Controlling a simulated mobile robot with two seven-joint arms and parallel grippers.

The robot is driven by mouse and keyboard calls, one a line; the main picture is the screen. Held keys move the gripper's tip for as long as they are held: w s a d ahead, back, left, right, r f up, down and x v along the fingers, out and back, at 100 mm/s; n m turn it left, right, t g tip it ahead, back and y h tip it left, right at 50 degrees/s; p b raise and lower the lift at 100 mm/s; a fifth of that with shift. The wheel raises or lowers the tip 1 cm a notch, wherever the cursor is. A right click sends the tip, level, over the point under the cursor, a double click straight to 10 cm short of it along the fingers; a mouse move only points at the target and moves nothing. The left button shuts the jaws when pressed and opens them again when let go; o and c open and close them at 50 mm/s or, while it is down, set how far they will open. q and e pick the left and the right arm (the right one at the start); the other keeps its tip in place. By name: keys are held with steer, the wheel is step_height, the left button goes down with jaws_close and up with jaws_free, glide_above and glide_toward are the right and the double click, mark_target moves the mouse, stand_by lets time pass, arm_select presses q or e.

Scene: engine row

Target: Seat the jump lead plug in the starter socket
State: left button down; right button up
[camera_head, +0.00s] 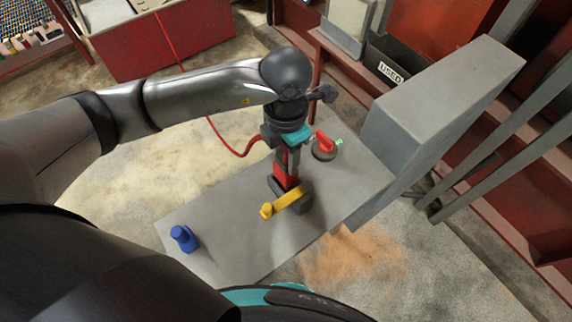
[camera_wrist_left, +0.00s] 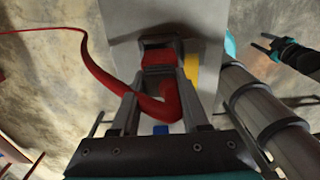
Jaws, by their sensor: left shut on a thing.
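The red jump lead plug (camera_head: 286,172) is held upright in my left gripper (camera_head: 288,154), which is shut on it. In the left wrist view the plug (camera_wrist_left: 160,62) sits between the two fingers of the left gripper (camera_wrist_left: 160,100). The dark starter socket (camera_head: 296,204) is directly below the plug, beside a yellow lever (camera_head: 288,202). The plug's lower end meets the socket's top; how deep it goes is hidden. The red lead (camera_head: 230,146) runs off to the upper left. My right gripper (camera_wrist_left: 262,43) shows in the wrist view, its fingers apart and empty.
A blue knob (camera_head: 184,238) stands on the grey plate (camera_head: 225,225). A tall grey box (camera_head: 440,100) rises at the right. A dark bin labelled USED (camera_head: 390,72) is behind.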

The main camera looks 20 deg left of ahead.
arm_select(q)
steer(key=shift+f, duration=2.15)
steer(key=shift+f, duration=0.15)
steer(key=c, duration=0.7)
jaws_free()
step_height(320, 180, up, 12)
steer(key=shift+r, duration=0.15)
